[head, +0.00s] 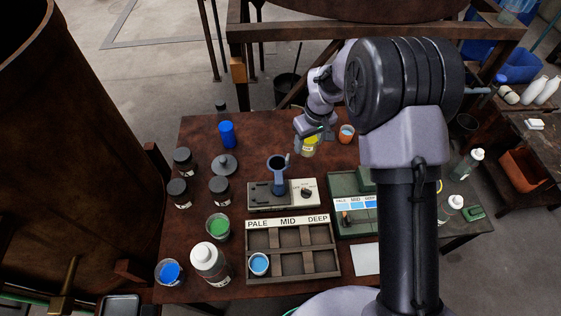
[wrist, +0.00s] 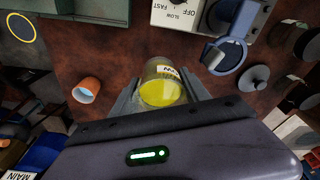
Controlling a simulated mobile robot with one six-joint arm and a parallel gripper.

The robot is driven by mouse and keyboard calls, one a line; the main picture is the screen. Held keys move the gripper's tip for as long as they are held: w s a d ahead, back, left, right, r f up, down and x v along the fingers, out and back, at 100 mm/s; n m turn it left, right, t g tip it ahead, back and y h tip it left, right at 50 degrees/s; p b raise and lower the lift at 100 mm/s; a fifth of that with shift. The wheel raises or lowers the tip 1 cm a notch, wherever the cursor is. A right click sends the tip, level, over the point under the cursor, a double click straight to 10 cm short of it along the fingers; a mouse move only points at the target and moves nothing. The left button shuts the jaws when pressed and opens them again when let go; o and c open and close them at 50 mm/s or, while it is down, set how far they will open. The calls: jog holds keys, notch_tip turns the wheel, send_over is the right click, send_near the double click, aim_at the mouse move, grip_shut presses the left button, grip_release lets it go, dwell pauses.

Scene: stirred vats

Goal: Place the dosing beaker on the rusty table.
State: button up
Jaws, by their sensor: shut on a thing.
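A clear beaker (head: 309,148) of yellow liquid with a pale label appears to be the dosing beaker. My gripper (head: 311,137) is shut on it over the far part of the rusty table (head: 255,132). In the wrist view the beaker (wrist: 162,88) sits between the two fingers (wrist: 160,97), looking upright. I cannot tell whether its base touches the table. The label's text is not legible.
An orange cup (head: 346,134) stands just right of the beaker. A stirrer unit with a blue vessel (head: 277,167) is nearer and left. A blue cylinder (head: 227,134) and dark jars stand left. A sorting tray (head: 290,236) lies in front. Bare table lies left of the beaker.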

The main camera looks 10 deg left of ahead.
jog(key=f+b, duration=0.1)
jog(key=f, duration=0.2)
jog(key=f+b, duration=0.1)
jog(key=f, duration=0.2)
jog(key=f+b, duration=0.1)
jog(key=f, duration=0.3)
jog(key=shift+s+d, duration=0.1)
jog(key=shift+s, duration=0.25)
jog(key=o, duration=1.5)
jog(key=shift+o, duration=0.2)
